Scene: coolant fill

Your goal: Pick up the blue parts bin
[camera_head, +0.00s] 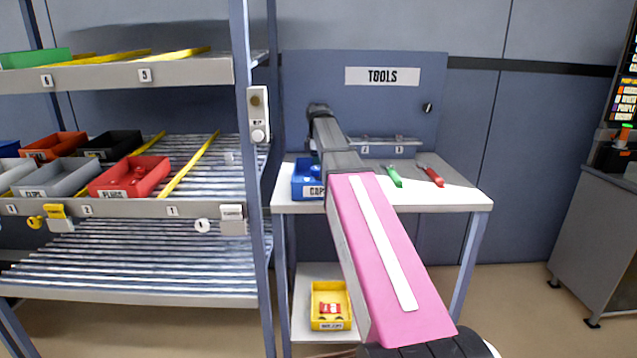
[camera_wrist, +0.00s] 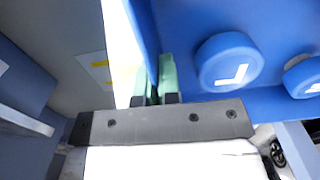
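The blue parts bin (camera_head: 308,180), with a "CAPS" label on its front, is at the left end of the white tool bench, partly hidden by my arm. In the wrist view the bin (camera_wrist: 215,20) fills the upper right, with round blue caps inside. My gripper (camera_wrist: 155,82) has its two green fingers close together, one on each side of the bin's wall, and looks shut on it. In the head view the fingers are hidden behind my arm. I cannot tell whether the bin's base touches the bench.
The white bench (camera_head: 455,192) holds a green-handled tool (camera_head: 394,176) and a red-handled tool (camera_head: 431,176) to the right. A yellow bin (camera_head: 330,306) stands on the shelf below. A rack post (camera_head: 252,190) rises close on the left, beside a red bin (camera_head: 130,176) and other bins.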

